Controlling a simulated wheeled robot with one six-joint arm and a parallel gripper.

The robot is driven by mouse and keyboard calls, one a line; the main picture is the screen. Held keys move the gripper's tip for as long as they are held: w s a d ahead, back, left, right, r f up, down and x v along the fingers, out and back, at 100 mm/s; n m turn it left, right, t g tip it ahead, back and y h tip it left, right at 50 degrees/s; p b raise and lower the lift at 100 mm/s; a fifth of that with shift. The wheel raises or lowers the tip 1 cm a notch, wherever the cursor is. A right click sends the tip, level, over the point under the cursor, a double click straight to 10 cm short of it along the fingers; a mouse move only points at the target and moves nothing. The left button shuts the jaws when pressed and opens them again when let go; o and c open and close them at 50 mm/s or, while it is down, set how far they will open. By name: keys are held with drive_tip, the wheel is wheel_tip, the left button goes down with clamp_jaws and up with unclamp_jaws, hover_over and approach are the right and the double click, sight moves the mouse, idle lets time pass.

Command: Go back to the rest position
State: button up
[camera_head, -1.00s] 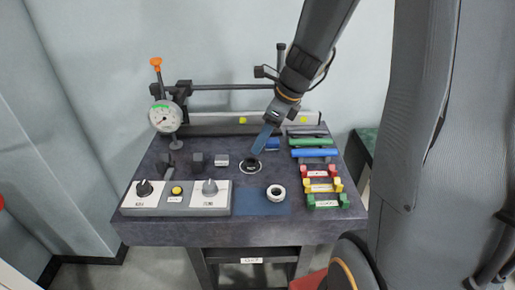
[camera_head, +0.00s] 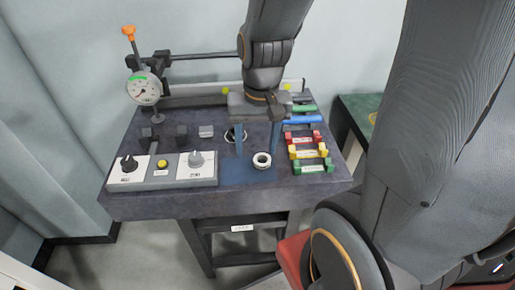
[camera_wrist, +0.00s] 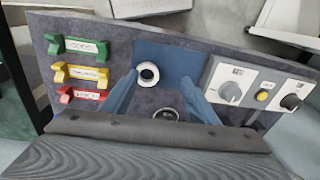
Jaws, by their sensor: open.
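My gripper (camera_head: 257,141) is open and points down above the right half of the dark workbench (camera_head: 150,207). Its two blue fingers stand apart with nothing between them. A white ring (camera_head: 262,160) lies on the blue mat (camera_head: 236,177), just in front of the fingers. The ring also shows in the wrist view (camera_wrist: 148,73), between and beyond the two fingers. A round dark socket with a white rim (camera_head: 231,135) is partly hidden behind the left finger. In the wrist view the socket (camera_wrist: 164,114) sits between the fingers, nearer the gripper body.
A dial gauge (camera_head: 144,88) with an orange top stands at the back left. Two knob panels (camera_head: 196,170) with a yellow button (camera_head: 162,164) line the front left. Red, yellow and green labelled holders (camera_head: 313,166) are at the right. A green-topped table (camera_head: 366,112) stands beyond.

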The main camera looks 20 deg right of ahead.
drive_tip(key=n, duration=0.1)
drive_tip(key=s+n, duration=0.1)
drive_tip(key=n, duration=0.1)
drive_tip(key=shift+s+f, duration=0.2)
drive_tip(key=shift+f, duration=0.05)
drive_tip(key=shift+a, duration=0.1)
drive_tip(key=shift+c, duration=0.4)
idle(0.5)
